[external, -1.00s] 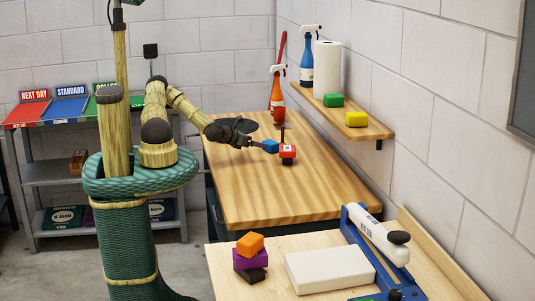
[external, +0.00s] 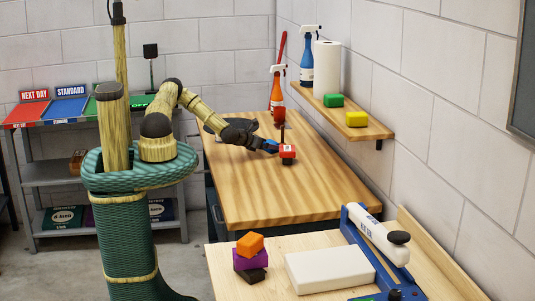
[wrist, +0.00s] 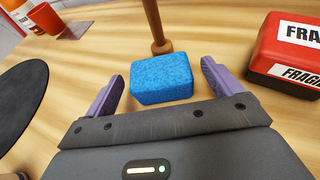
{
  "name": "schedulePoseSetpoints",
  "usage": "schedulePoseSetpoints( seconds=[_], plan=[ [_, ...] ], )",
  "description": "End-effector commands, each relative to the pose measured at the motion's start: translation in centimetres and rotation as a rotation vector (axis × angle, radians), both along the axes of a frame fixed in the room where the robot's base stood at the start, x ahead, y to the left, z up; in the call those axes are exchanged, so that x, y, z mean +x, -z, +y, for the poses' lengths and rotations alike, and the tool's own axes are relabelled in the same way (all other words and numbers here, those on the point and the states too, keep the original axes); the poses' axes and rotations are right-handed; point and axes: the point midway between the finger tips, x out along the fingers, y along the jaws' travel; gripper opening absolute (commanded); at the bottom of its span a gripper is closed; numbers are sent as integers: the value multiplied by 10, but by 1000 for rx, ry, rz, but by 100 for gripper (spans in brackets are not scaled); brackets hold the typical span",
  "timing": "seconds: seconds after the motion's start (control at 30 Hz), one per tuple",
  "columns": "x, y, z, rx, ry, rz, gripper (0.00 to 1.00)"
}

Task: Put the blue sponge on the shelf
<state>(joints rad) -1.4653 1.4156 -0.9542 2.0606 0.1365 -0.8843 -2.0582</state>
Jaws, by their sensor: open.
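The blue sponge (wrist: 161,79) lies on the wooden bench, between the two fingers of my gripper (wrist: 160,88) in the wrist view. The fingers are open, with a gap on each side of the sponge. In the external view my gripper (external: 272,146) is low over the bench and hides most of the sponge. The wooden shelf (external: 366,127) is on the wall at the right, above the bench. It holds a green sponge (external: 333,100), a yellow sponge (external: 357,119), a paper towel roll (external: 327,66) and a blue spray bottle (external: 306,68).
A red FRAGILE block (wrist: 288,52) on a dark base is just right of my gripper. A brown wooden post (wrist: 156,26) stands right behind the sponge. A dark round pad (wrist: 20,100) is at the left. An orange spray bottle (external: 277,92) stands near the wall. The bench front is clear.

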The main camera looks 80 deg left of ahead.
Motion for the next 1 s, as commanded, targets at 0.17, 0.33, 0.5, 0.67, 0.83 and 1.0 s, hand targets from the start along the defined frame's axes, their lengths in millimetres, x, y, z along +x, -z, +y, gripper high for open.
schedulePoseSetpoints(
  seconds=[0.17, 0.33, 0.5, 0.67, 0.83, 1.0],
  plan=[
    [18, 6, 7, 0, 0, 0, 91],
    [21, 9, 9, -1, 1, 1, 91],
    [21, 9, 9, 0, 0, 1, 91],
    [21, 9, 9, 0, 0, 0, 91],
    [21, 9, 9, 0, 0, 0, 79],
    [21, 9, 9, 0, 0, 0, 46]
  ],
)
